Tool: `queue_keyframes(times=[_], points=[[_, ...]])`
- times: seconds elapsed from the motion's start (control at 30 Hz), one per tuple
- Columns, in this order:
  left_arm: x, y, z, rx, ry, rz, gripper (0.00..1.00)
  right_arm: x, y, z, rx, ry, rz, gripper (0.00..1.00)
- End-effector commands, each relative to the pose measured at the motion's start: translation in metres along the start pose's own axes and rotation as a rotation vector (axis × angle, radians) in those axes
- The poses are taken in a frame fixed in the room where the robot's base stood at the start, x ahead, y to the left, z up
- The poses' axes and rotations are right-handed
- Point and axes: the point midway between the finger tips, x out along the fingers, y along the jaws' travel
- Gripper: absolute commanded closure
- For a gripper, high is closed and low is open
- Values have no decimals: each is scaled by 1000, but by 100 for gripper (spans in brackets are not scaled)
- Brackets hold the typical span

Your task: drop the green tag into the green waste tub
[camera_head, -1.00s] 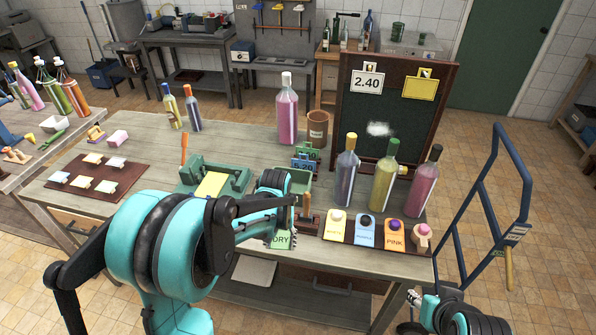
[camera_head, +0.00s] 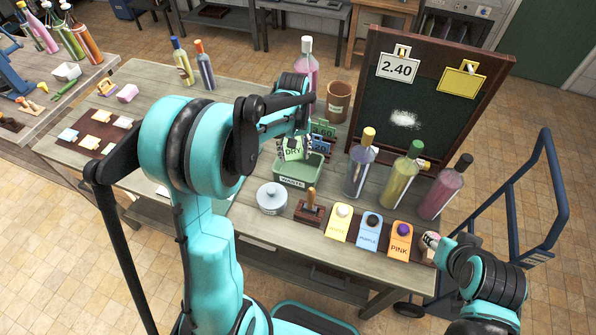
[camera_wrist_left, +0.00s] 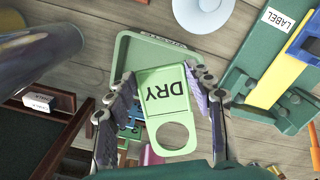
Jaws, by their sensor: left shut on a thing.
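The green tag (camera_head: 292,149), marked DRY, is between the fingers of my left gripper (camera_head: 299,143). In the left wrist view the tag (camera_wrist_left: 163,92) shows its lettering and a round hole, with the left gripper's fingers (camera_wrist_left: 163,84) closed on its two sides. The green waste tub (camera_head: 297,176), labelled WASTE, stands on the table just below the tag. In the left wrist view the tub (camera_wrist_left: 135,48) lies behind the tag, which covers part of its opening. My right gripper (camera_head: 437,247) is at the table's right corner, beside a small pinkish object; its fingers are too small to read.
A grey lidded pot (camera_head: 272,197) and a wooden-handled stamp (camera_head: 310,208) stand in front of the tub. Several bottles, including a yellow-green one (camera_head: 398,180), stand to its right before the chalkboard (camera_head: 410,120). A brown cup (camera_head: 339,102) stands behind.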

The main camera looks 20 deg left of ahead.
Motion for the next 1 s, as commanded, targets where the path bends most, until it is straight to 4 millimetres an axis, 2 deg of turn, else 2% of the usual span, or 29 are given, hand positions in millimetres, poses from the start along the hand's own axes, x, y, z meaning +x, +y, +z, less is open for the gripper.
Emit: queue_keyframes(times=[0.03, 0.2, 0.53, 0.6, 0.63, 0.67, 1.0], points=[[11, 0, 0, 0, 0, 0, 59, 7, 0, 5, 0, 0, 0, 60], [29, 0, 0, 1, 0, 0, 59, 17, 0, 12, 0, 0, 0, 60], [32, 0, 0, 1, 0, 0, 59, 18, 0, 12, 0, 0, 0, 60], [32, 0, 0, 1, 0, 0, 34, 18, 0, 12, 0, 0, 0, 60], [32, 0, 0, 1, 0, 0, 26, 18, 0, 12, 0, 0, 0, 60], [32, 0, 0, 1, 0, 0, 23, 18, 0, 12, 0, 0, 0, 60], [29, 0, 0, 1, 0, 0, 23, 18, 0, 13, 0, 0, 0, 60]])
